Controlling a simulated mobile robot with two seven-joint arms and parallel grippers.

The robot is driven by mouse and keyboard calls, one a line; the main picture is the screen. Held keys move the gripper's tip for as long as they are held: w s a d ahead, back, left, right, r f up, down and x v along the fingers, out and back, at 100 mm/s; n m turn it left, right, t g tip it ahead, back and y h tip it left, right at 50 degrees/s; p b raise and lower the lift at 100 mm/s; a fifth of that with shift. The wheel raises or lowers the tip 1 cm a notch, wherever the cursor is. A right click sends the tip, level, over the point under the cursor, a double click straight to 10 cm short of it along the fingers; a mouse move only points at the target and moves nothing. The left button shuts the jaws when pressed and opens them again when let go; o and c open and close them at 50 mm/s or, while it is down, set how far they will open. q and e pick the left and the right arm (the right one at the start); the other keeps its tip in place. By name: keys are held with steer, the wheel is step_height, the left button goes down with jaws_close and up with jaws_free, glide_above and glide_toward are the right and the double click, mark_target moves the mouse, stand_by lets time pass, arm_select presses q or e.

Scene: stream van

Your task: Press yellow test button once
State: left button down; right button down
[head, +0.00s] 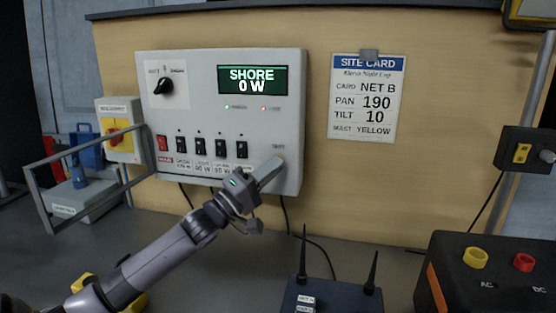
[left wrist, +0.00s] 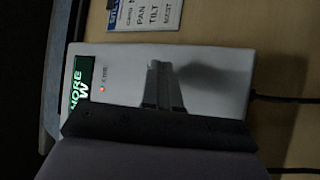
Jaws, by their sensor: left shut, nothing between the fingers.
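A white power panel (head: 225,110) hangs on the wooden wall, its screen (head: 252,80) reading "SHORE 0 W". The small label at its lower right seems to read "TEST". My left gripper (head: 277,162) is shut and empty, its fingertips at the panel face just under that label. The fingertips cover the spot there, so the yellow button is not clearly visible. I cannot tell whether they touch it. In the left wrist view the shut fingers (left wrist: 160,72) point at the panel (left wrist: 215,82), which appears turned sideways. My right gripper is not in view.
A red switch (head: 162,143) and several black switches (head: 200,146) sit left of the gripper, below a black knob (head: 163,86). A site card (head: 366,98) hangs to the right. A router with antennas (head: 330,297) and a black box (head: 495,275) stand on the counter.

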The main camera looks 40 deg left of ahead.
arm_select(q)
steer(key=shift+w+a, duration=0.2)
steer(key=shift+w, duration=0.1)
stand_by(0.4)
steer(key=shift+s, duration=0.1)
steer(key=shift+s+d+p, duration=0.4)
steer(key=shift+s+p, duration=0.2)
steer(key=shift+p, duration=0.25)
steer(key=shift+s+d+p, duration=0.4)
steer(key=shift+s+p, duration=0.15)
steer(key=shift+s, duration=0.2)
steer(key=shift+s+d+p, duration=0.4)
steer(key=shift+s+p, duration=0.2)
steer(key=shift+s, duration=0.1)
steer(key=shift+s+d+p, duration=0.4)
steer(key=shift+s+p, duration=0.15)
steer(key=shift+s, duration=0.2)
